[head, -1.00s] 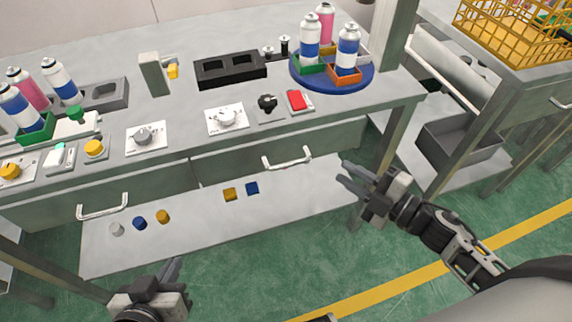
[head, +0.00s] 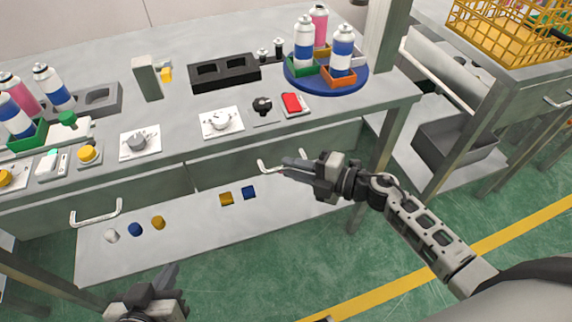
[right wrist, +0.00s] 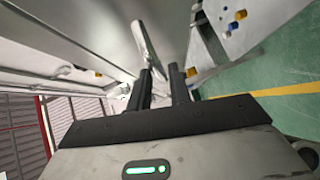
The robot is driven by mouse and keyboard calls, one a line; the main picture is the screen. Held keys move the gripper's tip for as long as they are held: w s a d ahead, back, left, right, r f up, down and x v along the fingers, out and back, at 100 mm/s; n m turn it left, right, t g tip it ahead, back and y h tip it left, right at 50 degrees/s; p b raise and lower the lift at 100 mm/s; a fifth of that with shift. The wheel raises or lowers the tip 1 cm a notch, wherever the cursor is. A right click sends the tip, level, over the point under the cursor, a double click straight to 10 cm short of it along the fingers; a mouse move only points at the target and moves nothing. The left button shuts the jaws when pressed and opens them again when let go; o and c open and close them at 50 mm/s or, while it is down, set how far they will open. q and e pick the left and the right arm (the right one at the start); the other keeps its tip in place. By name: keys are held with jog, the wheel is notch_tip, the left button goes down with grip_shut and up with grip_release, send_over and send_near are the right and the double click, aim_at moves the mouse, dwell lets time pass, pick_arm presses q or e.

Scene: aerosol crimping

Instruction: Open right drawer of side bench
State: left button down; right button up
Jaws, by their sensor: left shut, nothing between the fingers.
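The right drawer (head: 318,150) of the grey side bench is closed, its front flush under the bench top. Its pale bar handle (head: 268,166) is partly hidden behind my right gripper (head: 286,168). My left gripper (head: 172,272) is shut and empty, low at the left, in front of the lower shelf and away from the drawers.
The left drawer with its handle (head: 96,212) is closed. The bench top holds knobs, a black block (head: 224,75) and a blue turntable (head: 326,82) with cans. Small caps lie on the lower shelf (head: 190,238). A bench leg (head: 383,150) stands close to my right arm.

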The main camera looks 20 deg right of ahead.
jog(key=shift+x, duration=1.2)
grip_shut()
jog(key=shift+s, duration=0.1)
jog(key=shift+s, duration=0.1)
